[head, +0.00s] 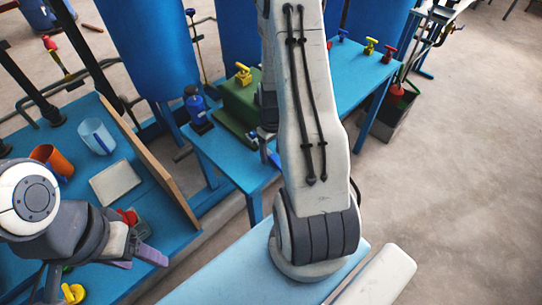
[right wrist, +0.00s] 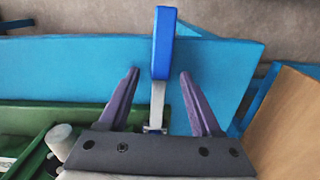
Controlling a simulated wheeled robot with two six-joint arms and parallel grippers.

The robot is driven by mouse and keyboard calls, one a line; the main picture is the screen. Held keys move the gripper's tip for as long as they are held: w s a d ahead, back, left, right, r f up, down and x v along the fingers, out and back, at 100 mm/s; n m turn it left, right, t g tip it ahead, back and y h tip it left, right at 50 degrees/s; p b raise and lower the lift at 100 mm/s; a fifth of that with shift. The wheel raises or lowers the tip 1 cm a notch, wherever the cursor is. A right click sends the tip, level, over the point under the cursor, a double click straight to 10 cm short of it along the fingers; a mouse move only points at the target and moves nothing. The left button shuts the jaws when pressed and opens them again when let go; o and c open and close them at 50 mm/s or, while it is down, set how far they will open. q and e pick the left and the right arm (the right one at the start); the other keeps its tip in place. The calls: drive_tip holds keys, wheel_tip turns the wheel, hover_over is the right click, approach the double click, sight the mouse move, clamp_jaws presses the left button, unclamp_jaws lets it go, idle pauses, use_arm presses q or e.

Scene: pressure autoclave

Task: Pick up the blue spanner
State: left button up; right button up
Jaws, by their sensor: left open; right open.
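The blue spanner (right wrist: 163,45), with a blue handle and a grey metal shank, lies between the fingers of my right gripper (right wrist: 159,76) in the right wrist view. The two purple fingers are open, with a gap on each side of the shank. The shank's lower end is close to the gripper's palm. In the head view my right arm hides most of that gripper; a small blue piece, likely the handle, shows beside it (head: 275,160). My left gripper (head: 138,257) is open and empty over the left blue bench.
A wooden board (head: 150,160) edges the left bench, which holds a light blue cup (head: 97,136) and an orange cup (head: 52,160).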

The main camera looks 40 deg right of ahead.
sight(271, 154)
clamp_jaws()
drive_tip(key=shift+r, duration=0.15)
wheel_tip(271, 154, up, 18)
drive_tip(key=p, duration=0.1)
drive_tip(key=shift+p, duration=0.35)
idle(0.4)
